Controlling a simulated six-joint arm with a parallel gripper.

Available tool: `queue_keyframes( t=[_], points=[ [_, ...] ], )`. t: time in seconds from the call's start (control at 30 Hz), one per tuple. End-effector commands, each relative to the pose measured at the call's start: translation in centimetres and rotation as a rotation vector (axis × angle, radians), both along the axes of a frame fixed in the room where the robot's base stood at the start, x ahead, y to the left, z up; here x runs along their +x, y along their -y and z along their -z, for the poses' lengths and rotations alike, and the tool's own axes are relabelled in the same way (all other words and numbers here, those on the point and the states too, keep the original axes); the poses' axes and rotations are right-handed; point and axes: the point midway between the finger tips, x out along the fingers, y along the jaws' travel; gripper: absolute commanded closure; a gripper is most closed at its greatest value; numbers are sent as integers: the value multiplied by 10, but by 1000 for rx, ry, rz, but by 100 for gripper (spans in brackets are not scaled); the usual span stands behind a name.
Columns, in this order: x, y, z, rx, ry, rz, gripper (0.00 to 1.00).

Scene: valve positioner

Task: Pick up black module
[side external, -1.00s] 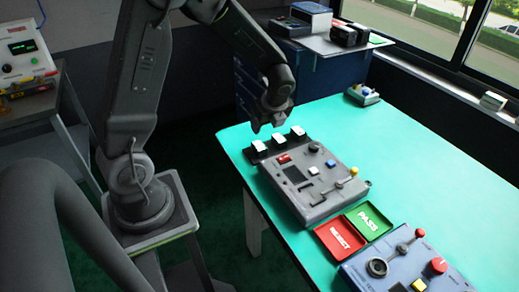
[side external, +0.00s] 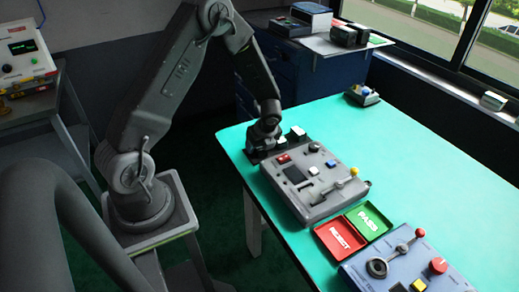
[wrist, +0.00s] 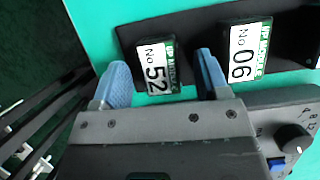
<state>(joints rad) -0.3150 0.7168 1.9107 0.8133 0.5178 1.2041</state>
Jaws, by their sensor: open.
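Black modules with white labels sit in a black rack (wrist: 190,28) along the edge of the grey control box. In the wrist view, the module marked No 52 (wrist: 158,66) lies between the two fingers of my gripper (wrist: 161,82), with gaps on both sides. The module marked No 06 (wrist: 243,50) is just right of the right finger. In the side view, my gripper (side external: 263,146) is down at the left end of the rack and hides the module there. The white-topped module at the right end (side external: 298,132) shows clearly. My gripper is open and empty.
The grey control box (side external: 318,208) with knobs and a lever stands beside the rack. Red REJECT (side external: 340,238) and green PASS (side external: 368,221) trays lie in front of it, near a blue control box (side external: 395,270). The green table (side external: 430,165) is clear at right.

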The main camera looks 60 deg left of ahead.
Motion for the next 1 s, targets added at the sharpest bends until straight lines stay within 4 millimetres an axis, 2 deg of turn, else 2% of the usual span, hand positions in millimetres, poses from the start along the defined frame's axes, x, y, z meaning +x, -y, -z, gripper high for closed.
queue_keyframes(
  t=[0.13,0.37,0.9,1.0],
  points=[
    [0,-5,11,-1,0,-1,32],
    [0,-5,12,0,1,-1,32],
    [0,-5,12,0,0,0,84],
    [0,-5,11,0,1,-1,88]
  ],
)
